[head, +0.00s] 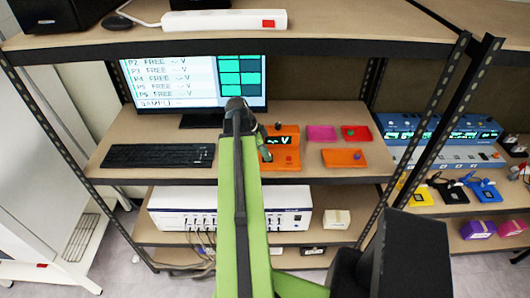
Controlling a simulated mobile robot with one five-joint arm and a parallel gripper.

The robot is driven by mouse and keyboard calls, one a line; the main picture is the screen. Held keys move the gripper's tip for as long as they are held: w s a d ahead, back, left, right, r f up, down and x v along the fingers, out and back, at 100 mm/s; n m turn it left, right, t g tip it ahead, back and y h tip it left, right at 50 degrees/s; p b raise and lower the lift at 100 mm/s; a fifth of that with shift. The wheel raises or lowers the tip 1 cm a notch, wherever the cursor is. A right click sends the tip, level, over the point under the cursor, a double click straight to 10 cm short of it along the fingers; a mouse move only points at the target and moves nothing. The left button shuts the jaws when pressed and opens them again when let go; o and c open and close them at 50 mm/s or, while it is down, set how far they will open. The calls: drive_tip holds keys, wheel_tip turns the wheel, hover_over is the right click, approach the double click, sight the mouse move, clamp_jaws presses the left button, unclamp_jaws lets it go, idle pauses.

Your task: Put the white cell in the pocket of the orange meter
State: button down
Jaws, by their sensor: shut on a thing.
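The orange meter (285,162) lies on the middle shelf, just right of my green arm. I cannot pick out the white cell anywhere in this view.
Right of the meter lie a pink tray (321,133), a red tray (366,132) and an orange tray (332,158). A monitor (180,80) and a keyboard (150,156) are at left. The upper shelf (340,40) overhangs, and shelf posts stand at right.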

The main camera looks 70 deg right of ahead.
drive_tip(key=shift+s+a+f+b, duration=0.15)
drive_tip(key=shift+a+f+b, duration=0.3)
drive_tip(key=shift+a+f, duration=0.1)
idle(1.7)
drive_tip(key=shift+d+r, duration=0.1)
idle(0.6)
drive_tip(key=c, duration=1.2)
unclamp_jaws()
drive_tip(key=shift+r, duration=0.1)
drive_tip(key=shift+o, duration=0.2)
drive_tip(key=shift+r+p, duration=0.3)
drive_tip(key=shift+p, duration=0.3)
drive_tip(key=p+v, duration=1.6)
drive_tip(key=v, duration=0.1)
drive_tip(key=shift+w+d+r, duration=0.2)
drive_tip(key=shift+d+r, duration=0.05)
drive_tip(key=shift+d, duration=0.05)
